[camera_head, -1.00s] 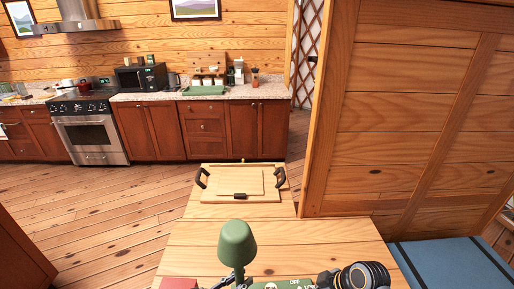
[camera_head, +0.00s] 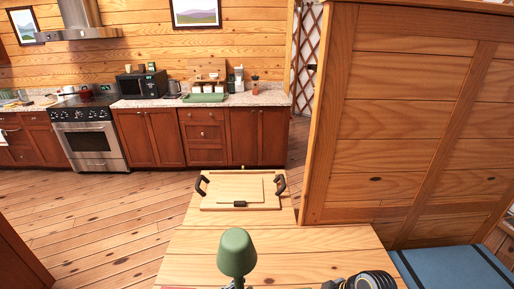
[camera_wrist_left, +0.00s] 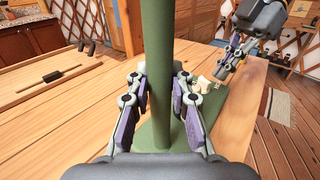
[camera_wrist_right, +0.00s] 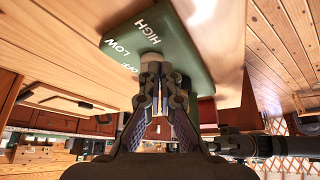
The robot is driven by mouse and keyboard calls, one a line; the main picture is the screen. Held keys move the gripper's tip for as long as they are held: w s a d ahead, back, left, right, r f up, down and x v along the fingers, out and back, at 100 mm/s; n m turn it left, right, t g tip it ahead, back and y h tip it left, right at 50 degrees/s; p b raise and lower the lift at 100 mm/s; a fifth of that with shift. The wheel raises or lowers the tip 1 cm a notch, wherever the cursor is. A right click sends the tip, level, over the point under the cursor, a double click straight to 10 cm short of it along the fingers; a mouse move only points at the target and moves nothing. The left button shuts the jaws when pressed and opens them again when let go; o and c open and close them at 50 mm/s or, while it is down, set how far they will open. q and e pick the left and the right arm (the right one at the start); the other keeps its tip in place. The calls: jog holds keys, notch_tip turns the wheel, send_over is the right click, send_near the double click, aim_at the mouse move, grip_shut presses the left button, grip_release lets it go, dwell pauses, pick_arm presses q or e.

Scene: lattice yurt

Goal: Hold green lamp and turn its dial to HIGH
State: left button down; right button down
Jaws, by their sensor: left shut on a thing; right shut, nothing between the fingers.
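The green lamp's shade (camera_head: 237,252) stands at the bottom middle of the head view. My left gripper (camera_wrist_left: 160,105) is shut around the upright green stem (camera_wrist_left: 158,50) in the left wrist view. The green base (camera_wrist_right: 190,50) shows OFF, LOW and HIGH lettering in the right wrist view. A pale dial (camera_wrist_right: 153,58) sits on it, mostly hidden behind my right gripper (camera_wrist_right: 158,75). That gripper is shut, with its fingertips at the dial; touching or just apart I cannot tell. A pale knob-like part (camera_wrist_left: 204,82) also shows in the left wrist view. The dial's setting is not readable.
The lamp stands on a wooden table (camera_head: 300,243). A wooden tray with black handles (camera_head: 215,206) lies farther back on it. A wood-panelled wall (camera_head: 410,110) and a blue bench or mat (camera_head: 455,270) are at the right.

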notch_tip(320, 180, up, 5)
jog(key=shift+f, duration=0.1)
dwell(0.3)
pick_arm(q)
jog(key=c, duration=1.1)
grip_release()
jog(key=shift+a, duration=0.1)
jog(key=shift+v, duration=5.95)
